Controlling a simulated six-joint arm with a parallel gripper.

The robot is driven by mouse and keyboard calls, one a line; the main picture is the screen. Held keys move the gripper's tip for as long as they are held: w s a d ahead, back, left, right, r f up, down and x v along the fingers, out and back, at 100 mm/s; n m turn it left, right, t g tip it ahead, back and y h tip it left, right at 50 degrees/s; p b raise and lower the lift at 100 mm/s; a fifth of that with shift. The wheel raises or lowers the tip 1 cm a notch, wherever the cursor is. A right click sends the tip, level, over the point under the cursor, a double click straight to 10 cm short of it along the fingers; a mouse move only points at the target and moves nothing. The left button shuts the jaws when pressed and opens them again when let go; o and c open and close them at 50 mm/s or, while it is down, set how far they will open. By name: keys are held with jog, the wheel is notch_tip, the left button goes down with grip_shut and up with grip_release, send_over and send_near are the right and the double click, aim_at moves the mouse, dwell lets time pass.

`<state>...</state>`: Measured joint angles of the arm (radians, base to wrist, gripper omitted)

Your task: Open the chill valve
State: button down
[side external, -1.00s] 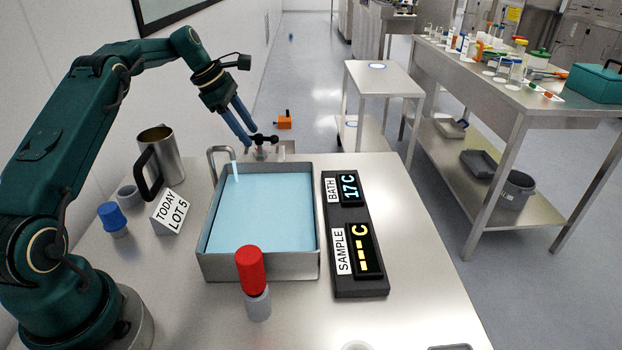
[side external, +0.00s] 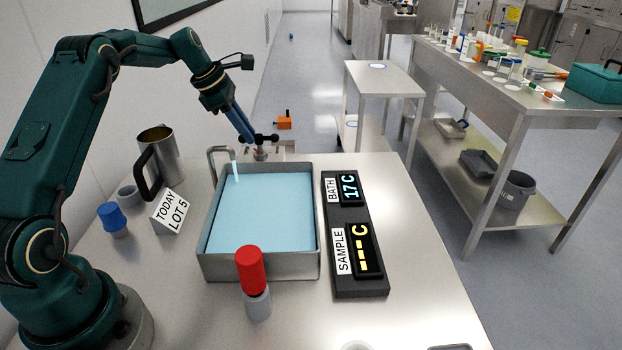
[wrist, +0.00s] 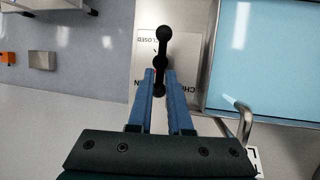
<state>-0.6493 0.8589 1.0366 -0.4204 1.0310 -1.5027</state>
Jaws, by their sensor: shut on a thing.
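The chill valve's black handle (side external: 266,137) is a bar with round knobs, behind the bath (side external: 208,262). In the wrist view the handle (wrist: 164,45) lies lengthwise over a pale plate (wrist: 143,75) lettered CLOSED near its top and OPEN near its lower edge. My gripper (side external: 250,139) reaches down to the handle's left part. In the wrist view my gripper's blue fingers (wrist: 160,73) are on either side of the bar, shut on it. The fingers partly hide the handle's near end.
A bent metal spout (side external: 221,150) stands at the bath's back left corner, close to my gripper. A steel jug (side external: 165,150) and a TODAY LOT 5 sign (side external: 171,212) stand left of the bath. A display panel (side external: 350,235) lies right of it, and a red-capped container (side external: 251,272) in front.

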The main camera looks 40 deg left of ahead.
jog(key=c, duration=0.8)
grip_release()
jog(key=shift+c, duration=0.2)
jog(key=shift+r, duration=0.15)
jog(key=shift+v, duration=2.45)
